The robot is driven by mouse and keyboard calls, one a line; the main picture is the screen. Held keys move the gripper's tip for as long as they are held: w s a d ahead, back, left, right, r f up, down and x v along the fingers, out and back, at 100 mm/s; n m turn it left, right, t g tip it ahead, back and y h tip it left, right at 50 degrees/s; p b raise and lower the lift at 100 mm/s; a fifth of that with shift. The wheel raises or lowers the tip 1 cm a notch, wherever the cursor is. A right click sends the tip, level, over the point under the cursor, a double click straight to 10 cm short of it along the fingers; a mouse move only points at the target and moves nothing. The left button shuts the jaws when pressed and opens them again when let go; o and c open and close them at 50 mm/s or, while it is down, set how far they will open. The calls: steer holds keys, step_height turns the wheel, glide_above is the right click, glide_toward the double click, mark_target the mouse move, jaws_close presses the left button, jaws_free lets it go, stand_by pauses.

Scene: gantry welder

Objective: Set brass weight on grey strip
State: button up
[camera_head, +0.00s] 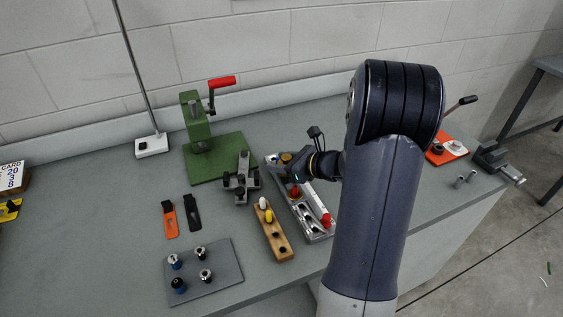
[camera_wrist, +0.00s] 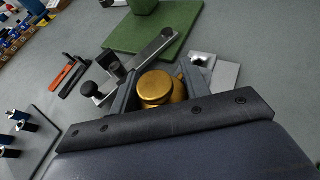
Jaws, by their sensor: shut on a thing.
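The brass weight (camera_wrist: 155,86) is round and gold-coloured and sits between the two fingers of my gripper (camera_wrist: 158,84) in the wrist view. My gripper is shut on it. More brass shows just behind and below it; I cannot tell whether that is the same weight. In the head view my gripper (camera_head: 297,167) is over the far end of a long grey metal tray (camera_head: 322,237), where a bit of brass (camera_head: 286,157) shows. A light grey flat piece (camera_wrist: 226,75) lies right of the fingers in the wrist view; I cannot tell whether it is the grey strip.
A green press (camera_head: 200,135) with a red handle stands behind, with a dark metal fixture (camera_head: 241,183) close left of my gripper. A wooden block (camera_head: 275,237) with coloured pegs is beside the tray. A grey plate (camera_head: 222,286) holds several small cylinders.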

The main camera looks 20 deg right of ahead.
steer(key=shift+f, duration=0.15)
steer(key=o, duration=1.4)
steer(key=shift+r, duration=0.35)
steer(key=v, duration=1.2)
steer(key=shift+f, duration=0.25)
